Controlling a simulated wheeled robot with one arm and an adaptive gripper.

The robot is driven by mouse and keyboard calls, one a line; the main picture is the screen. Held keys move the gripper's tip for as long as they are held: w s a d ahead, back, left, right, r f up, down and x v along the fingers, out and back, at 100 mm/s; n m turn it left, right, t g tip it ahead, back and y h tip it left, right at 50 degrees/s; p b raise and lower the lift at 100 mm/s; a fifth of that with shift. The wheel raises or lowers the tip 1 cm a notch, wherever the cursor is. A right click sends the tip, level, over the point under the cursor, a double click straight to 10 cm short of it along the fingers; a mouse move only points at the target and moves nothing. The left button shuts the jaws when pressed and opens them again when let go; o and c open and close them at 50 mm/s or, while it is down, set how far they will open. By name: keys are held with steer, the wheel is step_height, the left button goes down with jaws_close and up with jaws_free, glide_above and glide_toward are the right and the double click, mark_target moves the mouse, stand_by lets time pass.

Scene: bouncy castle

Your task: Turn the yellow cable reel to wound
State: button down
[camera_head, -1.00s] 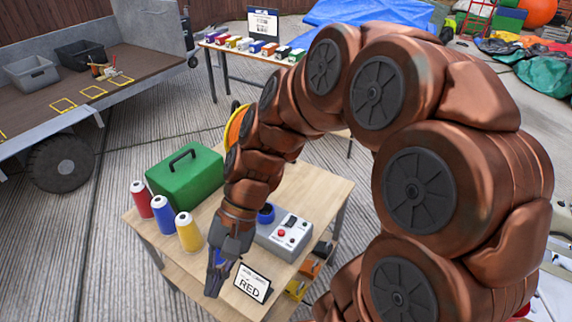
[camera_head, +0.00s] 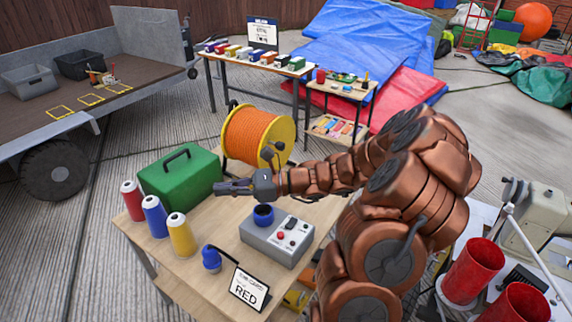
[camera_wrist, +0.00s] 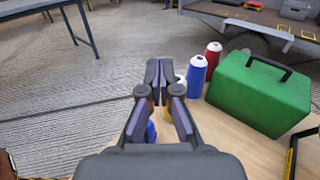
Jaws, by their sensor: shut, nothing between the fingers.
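The yellow cable reel (camera_head: 230,141) stands on the wooden table (camera_head: 213,248) in the head view, with orange cable (camera_head: 257,136) around its drum. A dark crank handle (camera_head: 272,153) shows at its right flange. My gripper (camera_head: 218,187) points left, in front of and below the reel, apart from it, above the table near the green case. In the wrist view my gripper (camera_wrist: 159,75) is shut and empty. The reel is not clearly seen in the wrist view.
A green case (camera_head: 180,180) and red, blue and yellow spools (camera_head: 181,235) stand left. A grey control box (camera_head: 277,240), a blue plug (camera_head: 211,259) and a "RED" sign (camera_head: 249,288) are in front. Red cups (camera_head: 472,270) stand at right.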

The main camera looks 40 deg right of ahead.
steer(key=d+f+m+t+h+b, duration=0.2)
steer(key=d+f+m+t+h, duration=0.45)
steer(key=d, duration=0.75)
steer(key=d+f+m+t+h+b, duration=0.2)
steer(key=d+f+m+t+h, duration=0.2)
steer(key=d+f+m, duration=0.7)
steer(key=w+d+r+n, duration=0.1)
steer(key=w+r, duration=0.6)
steer(key=w, duration=0.4)
steer(key=shift+w+d+r, duration=0.15)
steer(key=shift+d+r, duration=0.15)
steer(key=shift+r, duration=0.05)
steer(key=shift+r+p, duration=0.2)
steer(key=shift+p, duration=0.2)
steer(key=shift+r+m+g+p, duration=0.1)
steer(key=shift+m+g+p, duration=0.15)
steer(key=shift+p, duration=0.2)
steer(key=shift+d+r+p, duration=0.1)
steer(key=shift+r+p, duration=0.05)
steer(key=shift+p, duration=0.2)
